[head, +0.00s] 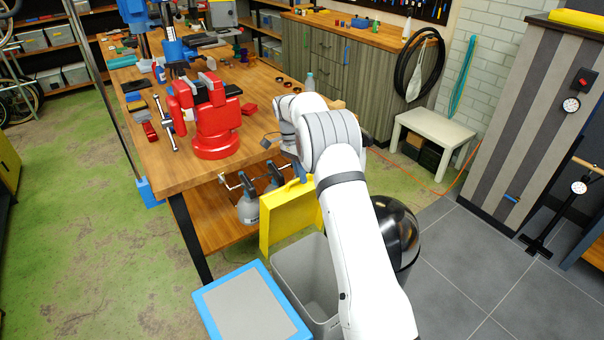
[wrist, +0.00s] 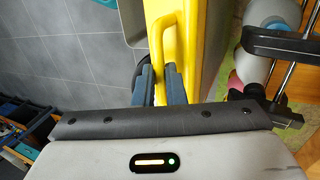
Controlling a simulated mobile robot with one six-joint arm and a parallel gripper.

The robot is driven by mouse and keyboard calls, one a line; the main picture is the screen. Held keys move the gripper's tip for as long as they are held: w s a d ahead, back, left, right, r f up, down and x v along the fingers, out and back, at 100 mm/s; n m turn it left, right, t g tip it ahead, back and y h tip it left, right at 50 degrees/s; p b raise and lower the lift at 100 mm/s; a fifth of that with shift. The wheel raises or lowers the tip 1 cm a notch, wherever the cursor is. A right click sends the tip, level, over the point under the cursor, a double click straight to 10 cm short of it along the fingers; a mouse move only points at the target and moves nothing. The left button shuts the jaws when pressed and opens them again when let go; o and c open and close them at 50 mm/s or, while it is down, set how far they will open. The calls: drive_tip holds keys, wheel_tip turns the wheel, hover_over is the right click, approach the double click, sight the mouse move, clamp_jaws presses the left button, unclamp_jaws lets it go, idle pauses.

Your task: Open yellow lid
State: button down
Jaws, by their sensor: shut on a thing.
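The yellow lid (head: 290,218) stands steeply up at the far side of a grey bin (head: 311,270), whose opening shows. Its yellow handle (wrist: 164,42) runs along its face in the wrist view, and the lid itself (wrist: 200,45) fills the area to the right. My gripper (wrist: 160,82) is shut on this handle, with one dark finger on each side of it. In the head view my gripper (head: 301,176) is at the lid's top edge, partly hidden by my arm. My arm also covers the right part of the lid and bin.
A blue-rimmed lid (head: 250,303) lies flat left of the grey bin. A round black bin (head: 398,235) is right of my arm. Spray bottles (head: 248,205) hang under the workbench edge (head: 185,180), close behind the yellow lid. Tiled floor (head: 480,270) is clear at right.

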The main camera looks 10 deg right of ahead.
drive_tip(key=c, duration=1.9)
unclamp_jaws()
drive_tip(key=shift+f, duration=0.55)
drive_tip(key=shift+o, duration=0.8)
drive_tip(key=shift+w+f, duration=0.1)
drive_tip(key=shift+w, duration=0.05)
drive_tip(key=shift+o, duration=1.2)
drive_tip(key=shift+r, duration=0.25)
drive_tip(key=shift+w+r, duration=0.3)
drive_tip(key=shift+r, duration=0.2)
drive_tip(key=v, duration=0.6)
drive_tip(key=shift+a+r, duration=0.2)
drive_tip(key=shift+r, duration=0.2)
